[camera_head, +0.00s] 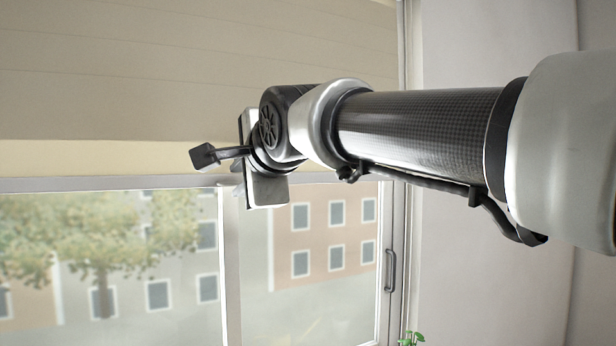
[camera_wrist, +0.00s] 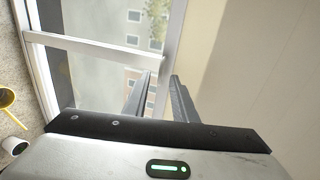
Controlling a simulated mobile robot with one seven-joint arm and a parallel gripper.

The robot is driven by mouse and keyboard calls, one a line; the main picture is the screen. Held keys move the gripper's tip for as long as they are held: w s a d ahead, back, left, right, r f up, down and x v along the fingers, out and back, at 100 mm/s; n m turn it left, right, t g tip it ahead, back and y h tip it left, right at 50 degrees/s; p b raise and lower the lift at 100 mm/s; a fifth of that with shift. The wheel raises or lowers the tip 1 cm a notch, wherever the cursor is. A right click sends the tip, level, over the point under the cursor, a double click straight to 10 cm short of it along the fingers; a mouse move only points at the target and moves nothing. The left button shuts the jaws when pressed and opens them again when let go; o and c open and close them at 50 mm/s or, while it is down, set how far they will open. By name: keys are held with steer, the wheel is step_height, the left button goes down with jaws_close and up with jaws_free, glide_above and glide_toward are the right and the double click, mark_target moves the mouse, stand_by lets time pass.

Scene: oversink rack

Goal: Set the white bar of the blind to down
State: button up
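The beige blind (camera_head: 120,70) hangs over the upper part of the window in the head view. Its bottom bar is a pale strip (camera_head: 100,155) along the lower edge, just above a white window rail. My gripper (camera_wrist: 160,75) is at the right part of this edge; in the head view my wrist mostly hides its fingers. In the wrist view the two dark fingers stand apart, with a gap between the tips. The blind (camera_wrist: 225,50) fills the right side there, and its lower edge runs down towards the gap. I cannot tell whether the fingers touch the bar.
The window glass (camera_head: 120,260) below the blind is uncovered. A window handle (camera_head: 390,270) is on the right frame, and a green plant (camera_head: 411,338) shows at the bottom. A yellow object (camera_wrist: 6,98) and a white round object (camera_wrist: 14,146) lie at the wrist view's left.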

steer(key=shift+x, duration=1.1)
jaws_close()
stand_by(0.7)
